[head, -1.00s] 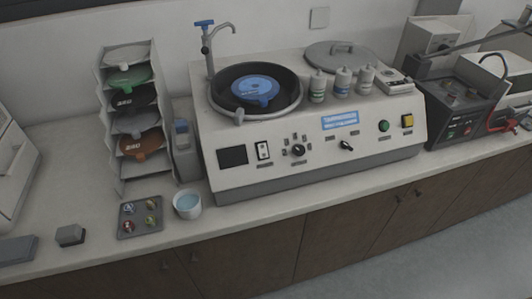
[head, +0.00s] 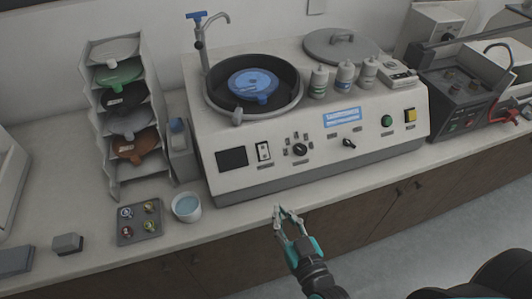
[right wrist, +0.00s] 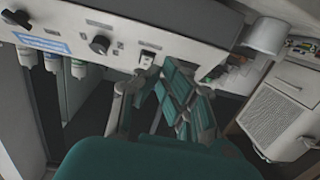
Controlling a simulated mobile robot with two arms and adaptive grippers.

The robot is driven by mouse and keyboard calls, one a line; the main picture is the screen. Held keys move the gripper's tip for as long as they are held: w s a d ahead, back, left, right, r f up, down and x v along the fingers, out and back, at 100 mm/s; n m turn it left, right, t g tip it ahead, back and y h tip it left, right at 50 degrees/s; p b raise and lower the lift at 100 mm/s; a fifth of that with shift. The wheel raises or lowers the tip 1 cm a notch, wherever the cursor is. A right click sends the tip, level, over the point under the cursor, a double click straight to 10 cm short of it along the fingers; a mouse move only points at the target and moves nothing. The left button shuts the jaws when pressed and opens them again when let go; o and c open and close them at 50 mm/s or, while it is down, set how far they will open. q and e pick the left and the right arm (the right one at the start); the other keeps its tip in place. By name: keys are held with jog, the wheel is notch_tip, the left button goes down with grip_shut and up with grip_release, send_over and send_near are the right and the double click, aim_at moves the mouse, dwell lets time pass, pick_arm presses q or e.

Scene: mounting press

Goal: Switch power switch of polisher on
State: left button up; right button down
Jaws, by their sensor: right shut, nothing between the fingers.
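The polisher (head: 300,170) stands on the counter, with a sloped white front panel. Its power switch, a white plate with a dark rocker (head: 263,151), sits on the panel between a dark screen and a black knob. The switch also shows in the right wrist view (right wrist: 147,59), upside down, just beyond the fingers; I cannot tell its position. My right gripper (head: 284,210) is in front of the counter edge, below and slightly right of the switch, apart from the panel. It is shut and empty. In the right wrist view the gripper (right wrist: 148,82) points toward the panel. My left gripper is out of view.
A white cup (head: 186,208) and a sample tray (head: 140,221) stand left of the polisher. Space before the panel is clear.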

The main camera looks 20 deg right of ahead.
notch_tip(320, 180, up, 7)
jog(key=d+t, duration=0.1)
jog(key=shift+d+f+m+h, duration=0.2)
jog(key=shift+d+m+h, duration=0.1)
jog(key=shift+h, duration=0.1)
jog(key=shift+w, duration=0.15)
jog(key=p, duration=0.3)
send_near(264, 146)
notch_tip(264, 146, up, 3)
jog(key=w, duration=0.2)
jog(key=w+f+p, duration=0.1)
jog(key=w+f, duration=0.2)
jog(key=shift+f, duration=0.1)
